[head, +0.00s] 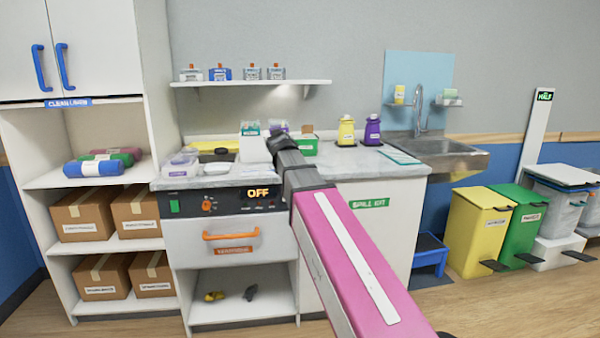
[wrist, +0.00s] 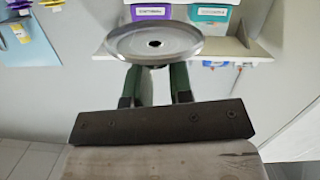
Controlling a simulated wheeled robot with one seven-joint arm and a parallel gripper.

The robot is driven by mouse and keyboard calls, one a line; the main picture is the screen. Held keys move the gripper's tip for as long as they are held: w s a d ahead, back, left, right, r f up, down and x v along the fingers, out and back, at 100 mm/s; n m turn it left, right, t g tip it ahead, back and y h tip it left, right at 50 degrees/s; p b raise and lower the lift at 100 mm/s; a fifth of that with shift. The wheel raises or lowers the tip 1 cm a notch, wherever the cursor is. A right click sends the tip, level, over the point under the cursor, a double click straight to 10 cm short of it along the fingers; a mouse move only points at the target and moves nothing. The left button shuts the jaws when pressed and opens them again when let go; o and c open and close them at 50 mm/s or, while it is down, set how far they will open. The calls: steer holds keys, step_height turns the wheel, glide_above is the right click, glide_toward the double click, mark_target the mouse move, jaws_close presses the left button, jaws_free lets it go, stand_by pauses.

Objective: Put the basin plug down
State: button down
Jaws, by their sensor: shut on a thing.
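The basin plug (wrist: 153,42) is a round, shiny metal disc with a small dark hole at its middle, seen in the wrist view. My gripper (wrist: 158,80) has two dark green fingers, and they are shut on the plug from below the disc in the picture. The fingers' tips are partly hidden by the disc. In the head view my arm reaches over the counter (head: 345,165), and the plug cannot be made out there.
A metal sink (head: 435,147) with a tap is right of the counter. Yellow (head: 346,131) and purple (head: 372,131) bottles stand at the counter's back. A wall shelf (head: 250,83) hangs above. Clear counter shows right of my arm. A yellow bin (head: 478,235) stands at right.

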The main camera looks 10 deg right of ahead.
steer(key=w+d+f, duration=0.2)
steer(key=d, duration=0.1)
steer(key=w+d+f, duration=0.2)
steer(key=d, duration=0.1)
steer(key=w+d+f, duration=0.2)
steer(key=d, duration=0.1)
steer(key=shift+d+f, duration=0.2)
steer(key=shift+f, duration=2.25)
steer(key=c, duration=1)
jaws_free()
steer(key=shift+f, duration=0.1)
